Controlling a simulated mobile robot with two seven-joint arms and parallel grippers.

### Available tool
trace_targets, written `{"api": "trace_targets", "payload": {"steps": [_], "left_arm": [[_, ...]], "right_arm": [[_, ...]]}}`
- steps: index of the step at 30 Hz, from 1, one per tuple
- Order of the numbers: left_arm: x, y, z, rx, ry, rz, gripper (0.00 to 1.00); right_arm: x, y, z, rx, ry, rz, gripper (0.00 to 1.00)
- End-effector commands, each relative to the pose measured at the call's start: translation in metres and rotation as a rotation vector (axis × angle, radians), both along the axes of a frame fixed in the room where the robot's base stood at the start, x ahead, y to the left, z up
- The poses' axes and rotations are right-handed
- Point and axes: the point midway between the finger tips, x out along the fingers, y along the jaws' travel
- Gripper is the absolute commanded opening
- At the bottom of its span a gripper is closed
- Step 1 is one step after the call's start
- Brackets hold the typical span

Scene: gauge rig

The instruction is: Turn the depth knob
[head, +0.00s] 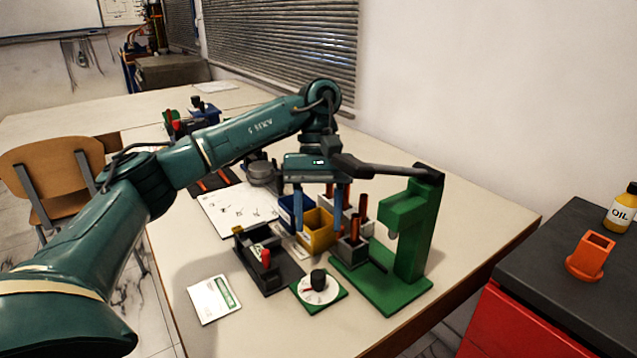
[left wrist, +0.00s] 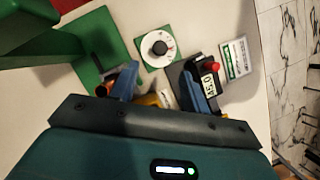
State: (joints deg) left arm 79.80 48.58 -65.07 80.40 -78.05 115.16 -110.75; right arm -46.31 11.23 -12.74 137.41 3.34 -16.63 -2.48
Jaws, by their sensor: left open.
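The depth knob is a black knob (head: 318,279) on a white round dial with a red mark, set on a green square plate (head: 335,299). In the left wrist view the knob (left wrist: 159,47) and its dial show in full, beyond the fingertips. My left gripper (head: 318,222) is open and empty, its blue fingers pointing down over the small bins, behind and above the dial. In the left wrist view the gripper (left wrist: 159,84) shows its two fingers wide apart, touching nothing that I can make out. My right gripper is not in view.
A green stand (head: 412,235) rises right of the knob. A black fixture (head: 266,268) with a red knob and small display stands left of it. Yellow (head: 315,238) and other bins sit behind. A white card (head: 214,299) lies front left. The table front is mostly clear.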

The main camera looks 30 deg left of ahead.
Motion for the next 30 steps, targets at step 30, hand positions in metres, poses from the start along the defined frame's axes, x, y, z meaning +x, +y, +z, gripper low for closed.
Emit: {"api": "trace_targets", "payload": {"steps": [30], "left_arm": [[0.012, 0.007, 0.034, 0.000, 0.000, 0.000, 0.47]], "right_arm": [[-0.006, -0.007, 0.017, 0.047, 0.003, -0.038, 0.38]]}}
